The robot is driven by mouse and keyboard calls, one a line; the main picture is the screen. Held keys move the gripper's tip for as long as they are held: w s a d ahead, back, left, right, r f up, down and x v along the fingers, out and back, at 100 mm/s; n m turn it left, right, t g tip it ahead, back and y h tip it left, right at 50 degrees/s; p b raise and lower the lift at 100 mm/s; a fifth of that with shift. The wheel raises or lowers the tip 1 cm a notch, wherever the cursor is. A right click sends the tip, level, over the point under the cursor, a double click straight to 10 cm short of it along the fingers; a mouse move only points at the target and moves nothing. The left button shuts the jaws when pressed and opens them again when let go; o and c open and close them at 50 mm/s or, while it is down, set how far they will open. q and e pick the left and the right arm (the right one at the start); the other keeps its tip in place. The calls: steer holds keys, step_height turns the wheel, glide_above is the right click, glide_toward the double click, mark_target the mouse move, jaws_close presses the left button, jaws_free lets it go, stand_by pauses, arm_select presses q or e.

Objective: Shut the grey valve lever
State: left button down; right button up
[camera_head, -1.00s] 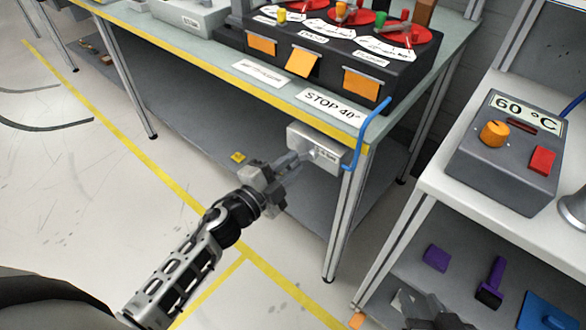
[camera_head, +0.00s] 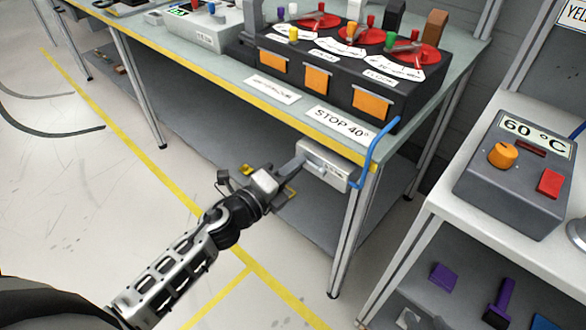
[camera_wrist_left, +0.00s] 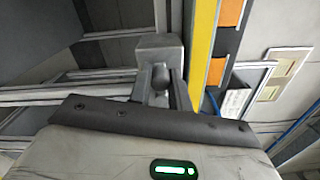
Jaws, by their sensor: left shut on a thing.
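The grey valve box (camera_head: 325,163) hangs under the front edge of the green-topped bench, near its right front leg. The grey lever (camera_head: 291,167) is at the box's left side, and its outer end is partly hidden by my gripper. My left gripper (camera_head: 279,180) reaches the lever from below left and is shut on it. In the left wrist view, a rounded grey lever end (camera_wrist_left: 160,77) sits between the two fingers, with a grey block (camera_wrist_left: 158,44) just beyond it. My right gripper does not show.
The bench edge has a yellow strip (camera_head: 300,121) and a "STOP 40°" label (camera_head: 340,120) just above the box. A blue pipe (camera_head: 370,150) bends down at the box's right. A white table (camera_head: 490,235) with a 60 °C control box (camera_head: 515,170) stands right. Floor at left is mostly clear.

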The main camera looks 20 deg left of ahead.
arm_select(q)
steer(key=shift+s+f, duration=0.1)
stand_by(0.5)
steer(key=c, duration=1.3)
jaws_free()
steer(key=b+v, duration=0.3)
steer(key=v, duration=1.2)
steer(key=shift+s, duration=0.4)
arm_select(e)
steer(key=shift+a+f, duration=0.15)
steer(key=shift+f, duration=0.35)
arm_select(q)
steer(key=shift+a, duration=0.15)
